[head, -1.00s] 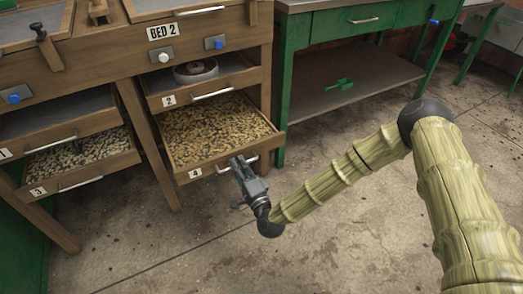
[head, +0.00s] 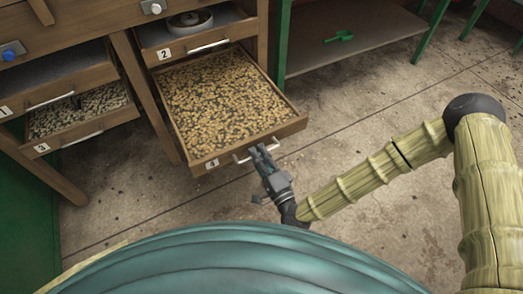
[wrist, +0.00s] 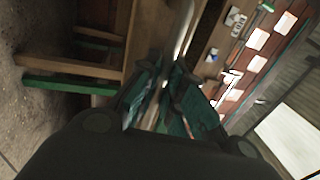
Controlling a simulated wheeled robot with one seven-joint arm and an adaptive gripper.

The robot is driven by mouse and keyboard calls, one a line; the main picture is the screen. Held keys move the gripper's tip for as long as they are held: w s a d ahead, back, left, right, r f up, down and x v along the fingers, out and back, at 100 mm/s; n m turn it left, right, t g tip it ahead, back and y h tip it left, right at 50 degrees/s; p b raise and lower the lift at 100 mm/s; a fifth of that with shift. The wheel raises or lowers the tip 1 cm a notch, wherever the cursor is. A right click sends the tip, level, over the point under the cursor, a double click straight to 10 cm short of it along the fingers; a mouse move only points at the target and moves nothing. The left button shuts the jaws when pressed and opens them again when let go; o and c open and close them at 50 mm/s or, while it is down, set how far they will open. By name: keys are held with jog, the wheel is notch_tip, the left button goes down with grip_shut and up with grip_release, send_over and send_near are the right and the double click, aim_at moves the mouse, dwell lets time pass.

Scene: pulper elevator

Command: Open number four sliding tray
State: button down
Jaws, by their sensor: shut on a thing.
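The number four sliding tray (head: 290,127) is a wooden drawer full of tan beans or pellets, pulled well out from the bench below tray 2. Its label "4" is on the front at the left. A pale metal bar handle (head: 240,157) sits on its front. My gripper (head: 262,158) is at the right end of this handle, shut on it. In the wrist view the fingers (wrist: 165,95) close around the shiny handle bar (wrist: 181,35), which runs up between them. The fingers partly hide the handle.
Tray 2 (head: 190,48), holding a round grey object, is above. Trays 1 (head: 62,97) and 3 (head: 85,140) are at left, tray 3 holding pale beans. A green-legged table (head: 345,62) with a green item on its shelf stands at right. The concrete floor (head: 350,130) is open.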

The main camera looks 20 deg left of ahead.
jog(key=c, duration=1.5)
grip_release()
jog(key=v, duration=1.2)
jog(key=shift+w, duration=0.1)
